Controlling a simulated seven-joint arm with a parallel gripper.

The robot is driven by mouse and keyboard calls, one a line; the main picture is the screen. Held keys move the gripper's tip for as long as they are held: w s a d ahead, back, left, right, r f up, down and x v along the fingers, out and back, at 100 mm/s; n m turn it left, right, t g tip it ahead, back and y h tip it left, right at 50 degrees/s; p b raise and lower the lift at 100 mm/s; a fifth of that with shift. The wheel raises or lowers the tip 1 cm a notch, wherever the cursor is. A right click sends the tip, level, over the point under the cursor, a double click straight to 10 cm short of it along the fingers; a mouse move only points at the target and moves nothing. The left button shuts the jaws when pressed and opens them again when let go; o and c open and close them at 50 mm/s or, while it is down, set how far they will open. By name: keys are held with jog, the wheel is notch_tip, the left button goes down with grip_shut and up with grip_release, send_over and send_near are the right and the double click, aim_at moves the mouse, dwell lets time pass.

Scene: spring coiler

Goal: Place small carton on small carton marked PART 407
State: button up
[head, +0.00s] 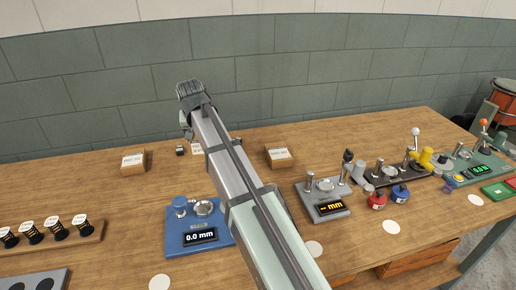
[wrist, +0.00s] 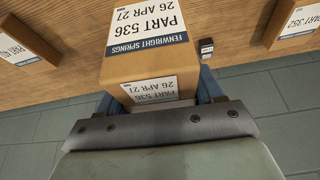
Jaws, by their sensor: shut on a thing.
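A small brown carton labelled PART 536 (wrist: 150,68) sits between the blue fingers of my gripper (wrist: 157,95), which is shut on it in the wrist view. In the head view, only a bit of its white label (head: 197,148) shows beside my arm, which hides my gripper there. I cannot tell whether the carton is clear of the table. The carton marked PART 407 (head: 279,156) stands on the table just right of my arm. In the wrist view it appears at the left edge (wrist: 28,38), its label partly cut off.
Another carton, PART 352 (head: 133,162), stands to the left; it is at the right in the wrist view (wrist: 290,28). A small dark device (head: 180,150) is close to the held carton. A blue gauge (head: 195,225) and grey gauge (head: 322,200) stand nearer.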

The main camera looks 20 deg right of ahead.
jog(key=w+d+r+m+h, duration=0.1)
jog(key=d, duration=0.8)
jog(key=w+d+r+m, duration=0.1)
jog(key=d+m, duration=0.1)
jog(key=d, duration=0.7)
jog(key=r+n+y, duration=0.1)
jog(key=r+n, duration=0.1)
jog(key=n, duration=0.2)
send_over(278, 151)
jog(key=shift+f, duration=0.15)
jog(key=shift+f, duration=4.9)
jog(key=shift+f, duration=0.1)
jog(key=o, duration=1.5)
